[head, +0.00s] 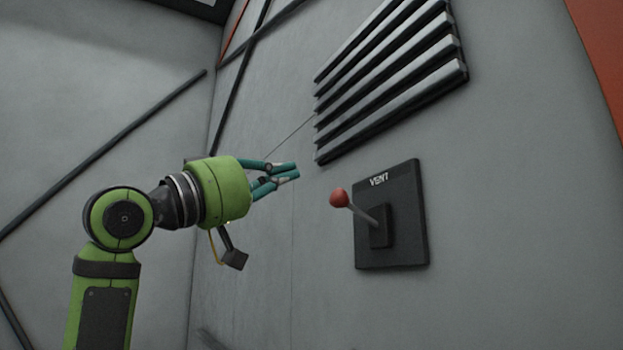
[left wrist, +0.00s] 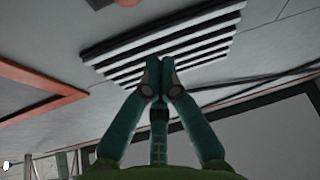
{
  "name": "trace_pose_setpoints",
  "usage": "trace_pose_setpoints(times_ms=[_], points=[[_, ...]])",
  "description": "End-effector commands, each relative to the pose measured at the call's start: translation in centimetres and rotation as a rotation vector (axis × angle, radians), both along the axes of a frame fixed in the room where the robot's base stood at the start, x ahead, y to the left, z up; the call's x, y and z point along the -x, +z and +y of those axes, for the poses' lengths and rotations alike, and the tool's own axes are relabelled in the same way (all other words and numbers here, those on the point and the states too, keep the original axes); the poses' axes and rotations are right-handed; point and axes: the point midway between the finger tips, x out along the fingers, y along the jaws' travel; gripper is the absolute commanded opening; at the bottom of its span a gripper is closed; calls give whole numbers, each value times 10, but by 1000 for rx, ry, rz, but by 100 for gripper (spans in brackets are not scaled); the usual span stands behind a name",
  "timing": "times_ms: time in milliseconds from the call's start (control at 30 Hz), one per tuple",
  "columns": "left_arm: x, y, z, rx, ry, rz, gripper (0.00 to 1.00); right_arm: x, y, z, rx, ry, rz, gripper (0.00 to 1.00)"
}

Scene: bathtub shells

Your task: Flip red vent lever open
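The vent lever has a red ball knob (head: 339,198) on a thin grey shaft. It sticks out from a dark square plate (head: 405,235) marked VENT on the wall, its knob up and to the left of its base. My left gripper (head: 297,170) is left of the knob and a little higher in the picture, apart from it. In the left wrist view its teal fingers (left wrist: 160,63) come together at the tips, with nothing seen between them. A reddish shape (left wrist: 128,2) is cut off at that view's top edge. My right gripper is not in view.
A slatted vent grille (head: 395,85) juts from the grey wall above the lever plate. It also shows beyond the fingertips in the left wrist view (left wrist: 120,52). Dark strips run along the walls at left. Space between my left gripper and the knob looks clear.

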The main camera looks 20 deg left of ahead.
Motion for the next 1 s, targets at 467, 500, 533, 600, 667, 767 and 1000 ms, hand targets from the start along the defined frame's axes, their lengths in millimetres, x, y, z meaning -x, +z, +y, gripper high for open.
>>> trace_pose_setpoints(times_ms=[467,500,533,600,667,767,1000], points=[[-73,45,-43,0,-3,6,0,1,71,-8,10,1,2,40],[-79,48,-47,-1,-3,5,0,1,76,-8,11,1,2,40],[-77,36,-45,-1,0,3,0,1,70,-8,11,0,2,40],[-73,25,-44,-2,1,1,0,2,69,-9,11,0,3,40],[-71,18,-45,-3,1,2,0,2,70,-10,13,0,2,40],[-68,10,-44,-1,1,2,0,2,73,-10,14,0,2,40],[-64,1,-45,0,-1,2,0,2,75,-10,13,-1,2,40]])
